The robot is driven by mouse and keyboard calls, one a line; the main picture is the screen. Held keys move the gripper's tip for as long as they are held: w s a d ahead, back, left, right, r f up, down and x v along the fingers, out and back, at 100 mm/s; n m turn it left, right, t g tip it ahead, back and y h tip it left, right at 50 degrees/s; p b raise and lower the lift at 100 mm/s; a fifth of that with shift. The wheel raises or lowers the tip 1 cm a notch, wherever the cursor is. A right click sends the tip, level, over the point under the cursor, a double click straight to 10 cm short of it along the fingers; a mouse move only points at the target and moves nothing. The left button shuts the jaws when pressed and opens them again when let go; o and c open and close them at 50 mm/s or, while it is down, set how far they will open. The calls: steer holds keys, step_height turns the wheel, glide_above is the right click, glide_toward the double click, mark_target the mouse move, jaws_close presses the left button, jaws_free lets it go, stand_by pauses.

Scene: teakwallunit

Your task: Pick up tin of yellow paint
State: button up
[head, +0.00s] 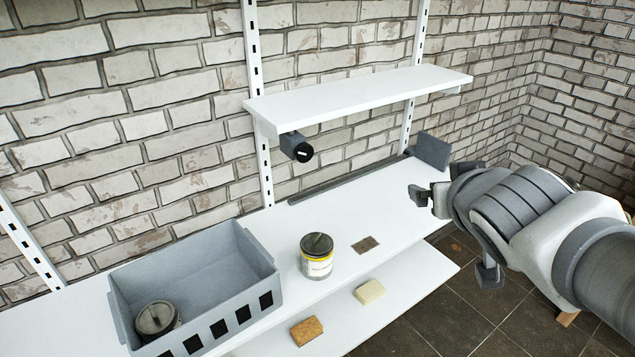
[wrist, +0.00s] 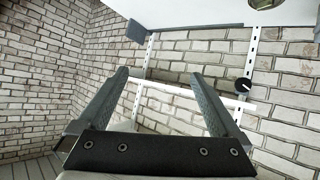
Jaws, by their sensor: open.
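A paint tin (head: 317,265) with a yellow band, pale label and dark lid stands upright on the white worktop (head: 345,215), right of the grey crate. A second tin (head: 157,318) with a greyish lid stands inside the crate; its colour is unclear. My gripper (head: 438,188) is to the right of the yellow-banded tin and well apart from it, near the worktop's right end. In the wrist view its two fingers (wrist: 158,76) are spread with nothing between them. A round object cut off at that view's top right (wrist: 295,8) may be a tin; I cannot tell.
The grey crate (head: 195,262) stands left of the tin. A white shelf (head: 360,95) hangs above the worktop's back, with a dark cylinder (head: 297,147) below it. A brown patch (head: 366,244) lies right of the tin. Two small blocks (head: 307,330) (head: 369,292) lie on a lower shelf.

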steer(key=w+a+f+n+t+y+b, duration=0.1)
steer(key=w+a+f+y+b, duration=0.15)
steer(key=f+b, duration=0.25)
steer(key=w+a+f+n+t+y+b, duration=0.1)
steer(key=a+f+n+y+b, duration=0.15)
steer(key=f+b, duration=0.3)
steer(key=n+g+y+b, duration=0.2)
steer(key=y+b, duration=0.1)
steer(key=b, duration=0.3)
glide_toward(322, 250)
steer(key=p+x, duration=0.7)
steer(key=shift+w+a, duration=0.25)
steer(key=shift+w, duration=0.1)
steer(key=shift+b+x, duration=0.5)
steer(key=shift+x, duration=0.55)
steer(key=b+x, duration=0.2)
steer(key=x, duration=0.3)
steer(key=shift+w+f, duration=0.15)
steer(key=shift+f, duration=0.1)
steer(key=shift+w+a+y, duration=0.1)
steer(key=shift+w+y, duration=0.15)
steer(key=shift+y, duration=0.05)
steer(key=shift+r, duration=0.1)
steer(key=c, duration=1.5)
